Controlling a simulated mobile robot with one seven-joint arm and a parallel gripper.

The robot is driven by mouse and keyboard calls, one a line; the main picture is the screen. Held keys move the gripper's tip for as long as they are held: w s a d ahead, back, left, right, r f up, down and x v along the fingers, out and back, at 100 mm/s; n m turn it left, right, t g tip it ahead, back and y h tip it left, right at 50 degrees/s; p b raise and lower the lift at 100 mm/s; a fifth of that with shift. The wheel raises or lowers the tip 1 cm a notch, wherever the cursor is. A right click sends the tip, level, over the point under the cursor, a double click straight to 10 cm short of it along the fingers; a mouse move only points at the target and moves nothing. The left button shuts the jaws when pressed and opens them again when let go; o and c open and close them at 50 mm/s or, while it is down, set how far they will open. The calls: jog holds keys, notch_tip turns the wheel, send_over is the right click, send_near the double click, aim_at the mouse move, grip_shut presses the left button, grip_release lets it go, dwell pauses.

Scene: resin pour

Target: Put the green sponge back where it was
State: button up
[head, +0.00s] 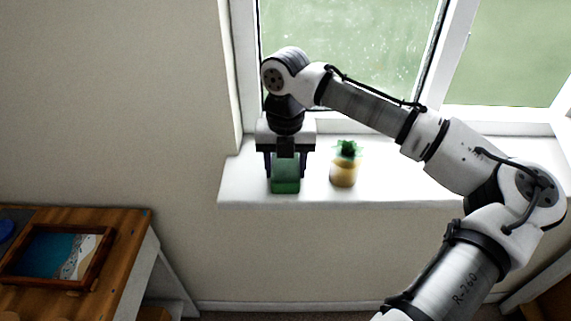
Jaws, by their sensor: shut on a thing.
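The green sponge (286,186) is in the head view, at the left part of the white windowsill. My gripper (286,172) points down and is shut on the sponge, with a dark finger on each side of it. The sponge is at the sill's front part; I cannot tell whether it rests on the sill or is held just above it. Its upper part is partly hidden by my gripper.
A pineapple-shaped object (343,166) stands on the windowsill (400,190) just right of my gripper. The window is close behind. At the lower left, a wooden table (120,232) bears a framed picture (58,254). The sill's left end is clear.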

aim_at(286, 165)
jog(key=shift+f, duration=0.15)
jog(key=o, duration=1)
notch_tip(286, 165, up, 12)
jog(key=b, duration=0.1)
jog(key=shift+r, duration=0.2)
jog(key=shift+s, duration=0.1)
